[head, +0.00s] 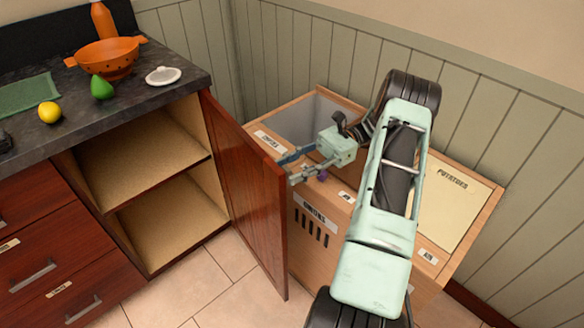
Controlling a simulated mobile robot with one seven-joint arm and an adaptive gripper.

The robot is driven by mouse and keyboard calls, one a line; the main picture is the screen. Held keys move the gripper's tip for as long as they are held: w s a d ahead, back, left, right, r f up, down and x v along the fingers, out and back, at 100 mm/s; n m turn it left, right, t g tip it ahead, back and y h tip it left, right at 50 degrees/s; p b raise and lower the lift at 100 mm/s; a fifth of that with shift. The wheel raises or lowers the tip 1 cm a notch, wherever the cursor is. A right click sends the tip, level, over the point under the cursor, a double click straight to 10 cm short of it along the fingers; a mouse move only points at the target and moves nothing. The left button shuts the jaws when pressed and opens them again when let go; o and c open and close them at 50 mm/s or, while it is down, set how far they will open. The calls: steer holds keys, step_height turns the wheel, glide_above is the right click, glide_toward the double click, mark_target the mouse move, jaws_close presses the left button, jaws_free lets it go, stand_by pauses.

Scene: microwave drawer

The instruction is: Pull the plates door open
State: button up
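The reddish-brown wooden door (246,190) of the low cabinet stands wide open in the head view, hinged on the cabinet's right side. Its inner face is towards me; its outer face, any handle and any label are hidden, so I cannot read whether it says plates. The cabinet's two bare shelves (150,160) show. My gripper (288,171) is at the upper free corner of the door, on its outer side. Its two fingers are apart, with nothing seen between them. Whether they touch the door I cannot tell.
A wooden bin unit (462,250) with labels, one reading potatoes, stands right of the door under my arm. On the dark counter (150,95) are an orange colander (107,60), a lemon (49,113), a green pear (102,88) and a white lid (163,75). Tiled floor lies clear in front.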

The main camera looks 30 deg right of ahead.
step_height(320, 180, up, 10)
stand_by(0.5)
